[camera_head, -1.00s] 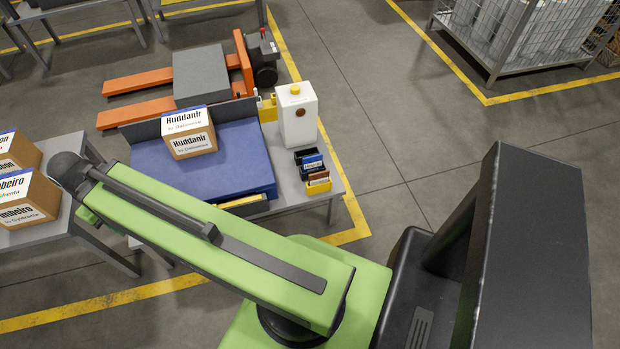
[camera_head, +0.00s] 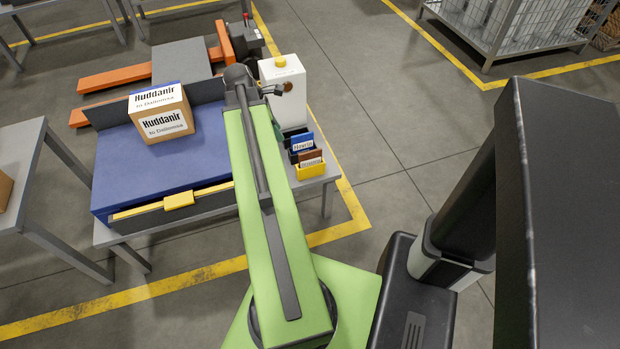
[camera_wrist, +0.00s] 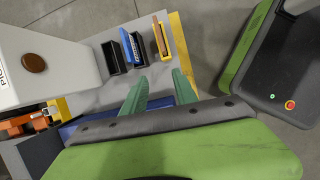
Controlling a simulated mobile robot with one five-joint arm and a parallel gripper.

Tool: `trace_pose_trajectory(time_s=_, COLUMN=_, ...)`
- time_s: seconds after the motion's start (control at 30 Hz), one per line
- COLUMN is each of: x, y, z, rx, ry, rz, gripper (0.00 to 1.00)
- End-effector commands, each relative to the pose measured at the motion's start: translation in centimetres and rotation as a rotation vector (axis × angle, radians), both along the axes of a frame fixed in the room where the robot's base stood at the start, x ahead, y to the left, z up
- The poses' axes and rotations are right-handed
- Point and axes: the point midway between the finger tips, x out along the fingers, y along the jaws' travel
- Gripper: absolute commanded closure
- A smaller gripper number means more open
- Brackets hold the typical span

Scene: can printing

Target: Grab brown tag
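The brown tag (camera_head: 311,159) with a white label stands in the small yellow holder (camera_head: 311,172) at the table's right front corner. In the wrist view the brown tag (camera_wrist: 161,38) stands edge-on, ahead of the fingertips. My gripper (camera_wrist: 160,77) is open and empty, its two green fingers apart. The fingertips point toward the tag with a gap between, not touching it. In the head view my green arm hides most of the gripper.
The blue tag (camera_head: 301,142) stands in a black holder just behind the yellow one. A white canister (camera_head: 285,98) is behind these holders. The blue printer bed (camera_head: 165,160) carries a Huddanir box (camera_head: 161,113). Free floor lies right of the table.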

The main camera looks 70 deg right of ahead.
Motion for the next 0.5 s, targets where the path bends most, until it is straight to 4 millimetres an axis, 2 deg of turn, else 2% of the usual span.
trace_pose_trajectory(time_s=0.03, x=-2.0, y=-1.3, z=-1.2, rx=0.006, ry=0.021, rz=0.012, gripper=0.65)
trace_pose_trajectory(time_s=0.13, x=-4.0, y=-2.4, z=-1.4, rx=0.016, ry=0.049, rz=0.039, gripper=0.65)
trace_pose_trajectory(time_s=0.33, x=-4.5, y=-2.7, z=-1.6, rx=0.018, ry=0.055, rz=0.049, gripper=0.65)
trace_pose_trajectory(time_s=0.5, x=-5.2, y=-3.2, z=-4.3, rx=0.018, ry=0.055, rz=0.046, gripper=0.65)
